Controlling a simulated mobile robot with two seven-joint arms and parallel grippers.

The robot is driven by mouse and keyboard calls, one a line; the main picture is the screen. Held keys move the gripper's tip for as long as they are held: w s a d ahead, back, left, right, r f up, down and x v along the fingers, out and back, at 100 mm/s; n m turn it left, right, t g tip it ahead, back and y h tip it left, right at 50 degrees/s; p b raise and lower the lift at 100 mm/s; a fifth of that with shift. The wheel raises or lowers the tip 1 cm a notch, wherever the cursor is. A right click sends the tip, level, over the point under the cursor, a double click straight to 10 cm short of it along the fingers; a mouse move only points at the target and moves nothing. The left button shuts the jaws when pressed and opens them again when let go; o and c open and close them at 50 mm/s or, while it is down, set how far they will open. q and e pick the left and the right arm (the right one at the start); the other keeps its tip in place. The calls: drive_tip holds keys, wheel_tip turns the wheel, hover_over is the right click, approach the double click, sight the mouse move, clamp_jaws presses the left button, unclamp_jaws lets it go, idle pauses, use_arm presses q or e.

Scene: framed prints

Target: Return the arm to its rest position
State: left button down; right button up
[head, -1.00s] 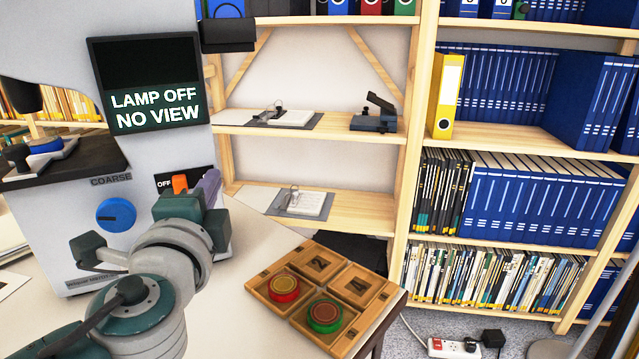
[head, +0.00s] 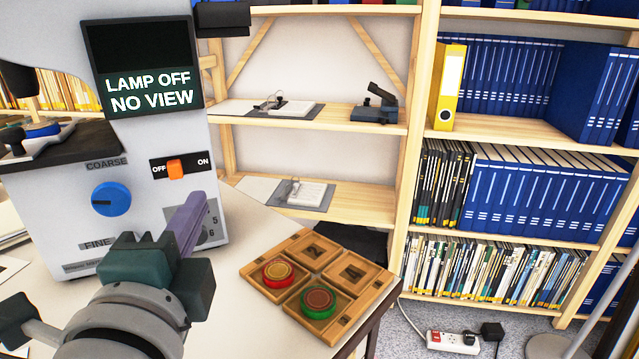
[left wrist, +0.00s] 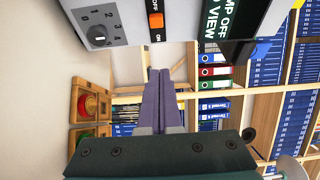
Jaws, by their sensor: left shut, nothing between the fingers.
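My left gripper (head: 196,215) is shut and empty, its purple fingers pressed together in front of the microscope's lower right side in the head view. In the left wrist view its closed fingers (left wrist: 160,85) point at the shelves. My left arm comes in from the bottom left. The grey microscope (head: 150,140) carries a screen (head: 150,95) reading "LAMP OFF NO VIEW", an orange switch (head: 175,169) between OFF and ON, and a blue COARSE knob (head: 111,199). The fingers cover part of a numbered dial (head: 208,232). My right gripper is not in view.
A wooden tray (head: 355,331) with several compartments stands at the table's right edge, holding a red-rimmed tin (head: 279,273) and a green-rimmed tin (head: 318,301). Shelves with a yellow binder (head: 447,87) and blue volumes (head: 540,190) stand behind. The table between arm and tray is clear.

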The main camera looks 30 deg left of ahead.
use_arm(q)
drive_tip(key=s+a+r+n+g+p, duration=0.4)
drive_tip(key=s+r+n+g+p, duration=0.35)
drive_tip(key=p, duration=0.65)
drive_tip(key=s+d+r+n+g+h+p, duration=0.3)
drive_tip(key=s+d+r+g+h+p, duration=0.2)
drive_tip(key=s+d+r+h+p, duration=0.6)
wheel_tip(320, 180, up, 34)
drive_tip(key=w+y+p, duration=0.2)
drive_tip(key=p, duration=3.5)
drive_tip(key=shift+w+d, duration=0.15)
drive_tip(key=shift+d, duration=0.15)
